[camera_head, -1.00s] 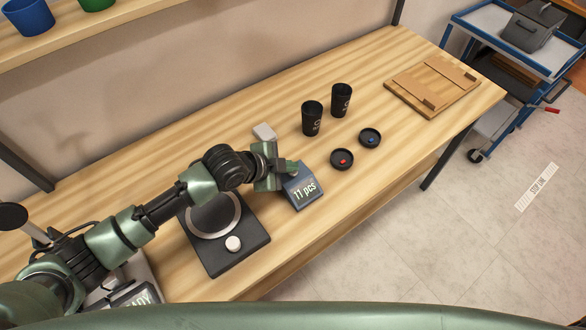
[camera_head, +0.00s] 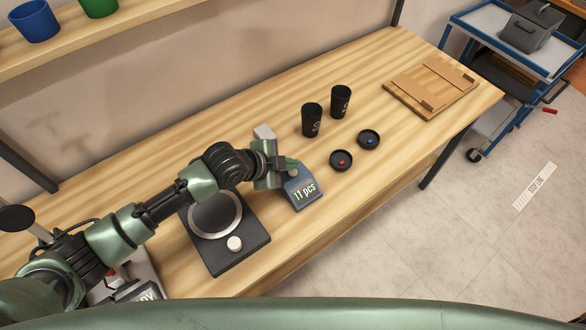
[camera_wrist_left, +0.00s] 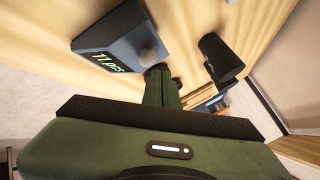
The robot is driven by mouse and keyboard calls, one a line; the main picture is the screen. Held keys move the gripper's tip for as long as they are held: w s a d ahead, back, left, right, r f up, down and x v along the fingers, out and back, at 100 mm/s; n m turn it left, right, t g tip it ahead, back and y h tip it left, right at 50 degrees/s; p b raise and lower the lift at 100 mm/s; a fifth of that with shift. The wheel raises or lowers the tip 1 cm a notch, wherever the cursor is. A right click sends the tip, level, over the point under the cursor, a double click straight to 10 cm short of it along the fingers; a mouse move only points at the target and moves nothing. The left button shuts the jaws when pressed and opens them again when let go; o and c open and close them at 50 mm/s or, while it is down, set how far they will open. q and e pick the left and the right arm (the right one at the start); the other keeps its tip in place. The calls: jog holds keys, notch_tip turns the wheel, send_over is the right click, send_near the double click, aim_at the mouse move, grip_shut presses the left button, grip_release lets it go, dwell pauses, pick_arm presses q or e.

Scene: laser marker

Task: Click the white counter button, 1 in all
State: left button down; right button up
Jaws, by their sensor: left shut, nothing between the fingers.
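The blue-grey counter (camera_head: 303,190) stands on the wooden table, and its display reads "11 pcs". In the left wrist view the same counter (camera_wrist_left: 112,50) shows a round whitish button (camera_wrist_left: 147,56) beside the display. My left gripper (camera_head: 290,165) is shut and empty at the back edge of the counter; in the head view it hides the button. In the left wrist view the dark fingertips (camera_wrist_left: 158,72) are right by the button; I cannot tell whether they touch it. My right gripper is not in view.
A black device with a ring and a white knob (camera_head: 235,243) stands in front of my left arm. Two black cups (camera_head: 312,120) and two small dishes with a red (camera_head: 341,160) and a blue piece (camera_head: 369,139) stand right of the counter. A wooden board (camera_head: 432,88) lies at the far right.

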aim_at(290, 173)
pick_arm(q)
notch_tip(290, 173, up, 5)
jog(key=p, duration=0.5)
jog(key=shift+r, duration=0.1)
dwell(0.7)
